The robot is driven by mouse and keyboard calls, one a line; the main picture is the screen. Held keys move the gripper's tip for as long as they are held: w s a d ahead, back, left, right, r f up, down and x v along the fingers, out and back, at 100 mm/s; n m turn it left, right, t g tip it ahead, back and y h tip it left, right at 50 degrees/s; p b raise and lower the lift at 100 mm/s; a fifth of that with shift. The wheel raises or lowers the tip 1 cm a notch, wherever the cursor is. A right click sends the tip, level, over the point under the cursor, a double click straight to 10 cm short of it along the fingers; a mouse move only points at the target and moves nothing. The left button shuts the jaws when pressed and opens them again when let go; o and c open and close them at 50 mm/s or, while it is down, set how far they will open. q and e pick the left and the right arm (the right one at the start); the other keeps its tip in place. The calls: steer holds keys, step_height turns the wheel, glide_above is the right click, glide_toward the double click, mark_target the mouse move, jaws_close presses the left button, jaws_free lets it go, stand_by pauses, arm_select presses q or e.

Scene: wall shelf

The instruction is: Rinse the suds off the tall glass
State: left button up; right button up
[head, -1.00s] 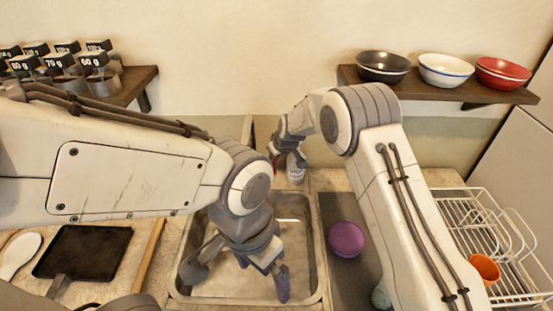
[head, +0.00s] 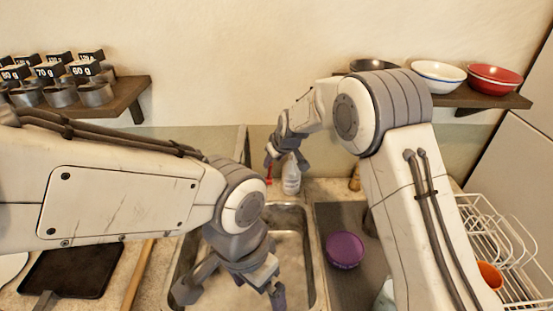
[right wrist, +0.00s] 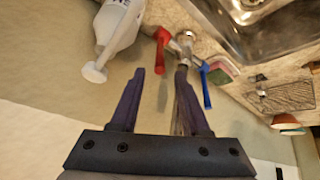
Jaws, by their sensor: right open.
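My right gripper (head: 287,162) is open and empty behind the sink. In the right wrist view its fingers (right wrist: 160,88) point towards the tap, whose red handle (right wrist: 162,40) and blue handle (right wrist: 206,86) lie just beyond the fingertips. The tap's red handle (head: 269,174) also shows below this gripper in the head view. My left gripper (head: 232,294) is low over the sink (head: 290,222), its fingers spread apart with nothing seen between them. A pale, glassy thing (head: 385,294) shows partly behind my right arm; I cannot tell if it is the tall glass. No suds are visible.
A white bottle (head: 291,177) stands beside the tap, close to my right gripper; it also shows in the right wrist view (right wrist: 118,25). A purple bowl (head: 344,250) sits on the dark mat (head: 335,215). A wire rack (head: 510,240) with an orange cup (head: 489,274) is at right.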

steer(key=shift+b+v, duration=0.45)
steer(key=shift+v, duration=1.95)
